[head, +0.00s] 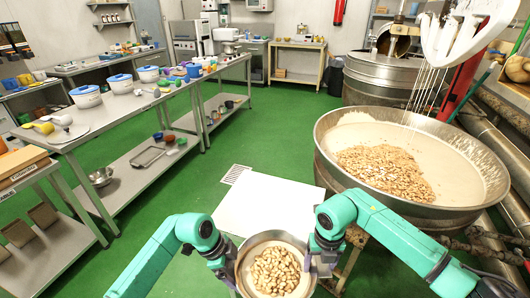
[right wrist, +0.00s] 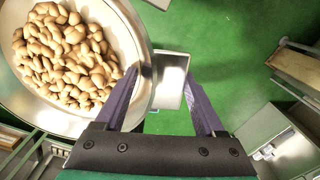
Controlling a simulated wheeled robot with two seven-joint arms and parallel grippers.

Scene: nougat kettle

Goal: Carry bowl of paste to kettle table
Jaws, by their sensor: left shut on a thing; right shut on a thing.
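A steel bowl (head: 240,270) with light brown nuts in it is at the bottom centre of the head view, between my two grippers. I see nuts in it, no paste. Its rim also shows in the right wrist view (right wrist: 135,45). My left gripper (head: 227,270) is shut on the bowl's left side. My right gripper (head: 318,262) is shut on a flat grey handle (right wrist: 171,80) at its right side. A white table top (head: 262,207) lies just beyond the bowl, beside a large kettle (head: 335,180) holding white mass and nuts.
A long steel bench (head: 95,118) with blue-lidded tubs runs along the left. A second kettle (head: 385,80) stands at the back right. The green floor (head: 270,130) between bench and kettle is clear.

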